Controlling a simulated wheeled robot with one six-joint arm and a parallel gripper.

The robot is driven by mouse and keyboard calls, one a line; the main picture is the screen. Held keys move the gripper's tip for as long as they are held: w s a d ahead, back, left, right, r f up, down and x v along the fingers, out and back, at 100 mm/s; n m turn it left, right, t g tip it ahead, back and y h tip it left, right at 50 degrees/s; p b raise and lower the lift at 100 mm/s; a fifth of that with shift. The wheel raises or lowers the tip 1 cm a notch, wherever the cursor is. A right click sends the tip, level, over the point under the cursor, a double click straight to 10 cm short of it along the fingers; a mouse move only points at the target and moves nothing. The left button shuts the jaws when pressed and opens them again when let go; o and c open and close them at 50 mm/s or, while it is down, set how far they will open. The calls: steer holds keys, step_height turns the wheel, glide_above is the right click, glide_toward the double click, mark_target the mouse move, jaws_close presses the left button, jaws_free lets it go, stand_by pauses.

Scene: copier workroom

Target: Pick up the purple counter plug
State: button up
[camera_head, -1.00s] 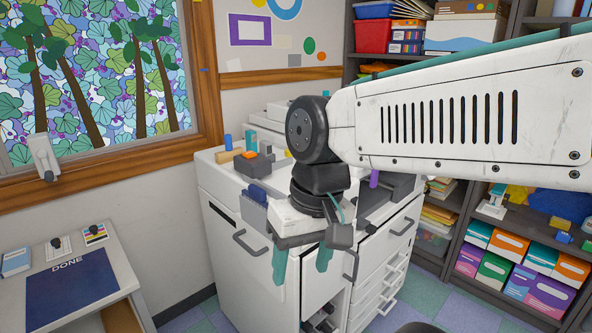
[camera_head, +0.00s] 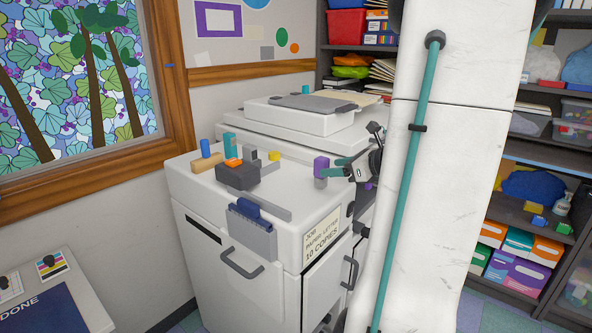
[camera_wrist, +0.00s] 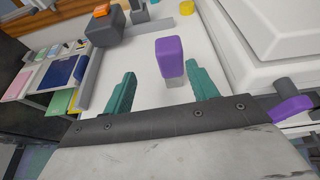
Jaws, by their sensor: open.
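The purple counter plug (camera_head: 321,165) stands upright on the white counter top, purple above and grey below. In the wrist view the fingers of my gripper (camera_wrist: 161,76) lie on either side of the plug's grey lower part, with gaps on both sides. I cannot tell how far the plug is inside the jaws.
A dark grey block with an orange top (camera_head: 237,175) and blue, teal and yellow pieces stand farther left on the counter. The copier lid (camera_head: 300,117) rises behind. Another purple part (camera_wrist: 292,109) is at the right of the wrist view. Counter between is clear.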

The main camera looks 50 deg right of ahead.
mark_target(317, 165)
steer(key=shift+s+d+m, duration=0.1)
steer(key=shift+d+m, duration=0.3)
steer(key=shift+d, duration=0.25)
steer(key=x, duration=0.8)
steer(key=shift+w+d+r, duration=0.15)
steer(key=shift+w+r, duration=0.05)
steer(key=shift+w, duration=0.05)
steer(key=shift+c, duration=0.4)
steer(key=c, duration=1.1)
steer(key=shift+o, duration=0.2)
steer(key=shift+r, duration=0.1)
